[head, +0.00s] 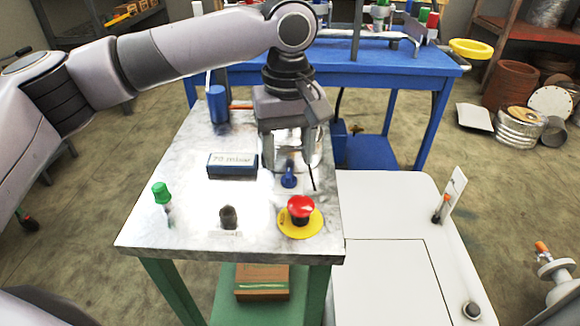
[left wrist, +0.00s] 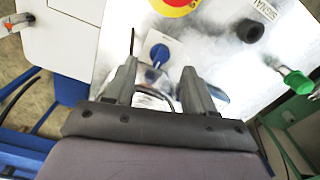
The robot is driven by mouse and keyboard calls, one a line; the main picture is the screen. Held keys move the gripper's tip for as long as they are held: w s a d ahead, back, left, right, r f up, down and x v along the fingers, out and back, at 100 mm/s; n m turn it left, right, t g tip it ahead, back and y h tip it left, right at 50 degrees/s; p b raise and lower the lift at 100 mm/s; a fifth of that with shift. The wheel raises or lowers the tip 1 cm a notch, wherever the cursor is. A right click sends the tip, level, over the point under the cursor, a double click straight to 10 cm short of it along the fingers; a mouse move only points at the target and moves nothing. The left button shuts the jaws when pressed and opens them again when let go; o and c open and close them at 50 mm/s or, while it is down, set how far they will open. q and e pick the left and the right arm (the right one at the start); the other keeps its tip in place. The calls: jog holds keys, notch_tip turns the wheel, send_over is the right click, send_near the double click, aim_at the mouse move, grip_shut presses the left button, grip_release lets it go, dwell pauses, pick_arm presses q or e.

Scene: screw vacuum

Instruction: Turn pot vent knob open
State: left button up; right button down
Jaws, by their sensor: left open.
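The small blue knob (head: 289,178) stands on a pale plate on the metal-topped table (head: 190,235), behind the red button. I take it to be the vent knob. In the left wrist view the blue knob (left wrist: 160,53) lies just beyond the fingertips, roughly centred between them. My left gripper (head: 291,152) is above and behind the knob, pointing down, open and empty. In the left wrist view its two fingers (left wrist: 158,72) are spread, with no contact on the knob visible. A clear, shiny vessel (head: 298,150) shows partly behind the fingers. My right gripper is not in view.
A red button on a yellow base (head: 300,210) stands close in front of the knob. A display reading about 70 mbar (head: 232,165), a green-capped valve (head: 162,193) and a dark knob (head: 228,217) stand left. A white cabinet (head: 385,215) adjoins right; a blue table (head: 400,75) is behind.

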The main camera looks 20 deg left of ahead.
aim_at(289, 172)
pick_arm(q)
notch_tip(289, 172, down, 3)
jog(key=shift+r+b, duration=0.1)
jog(key=shift+b, duration=0.2)
jog(key=shift+f, duration=0.55)
grip_shut()
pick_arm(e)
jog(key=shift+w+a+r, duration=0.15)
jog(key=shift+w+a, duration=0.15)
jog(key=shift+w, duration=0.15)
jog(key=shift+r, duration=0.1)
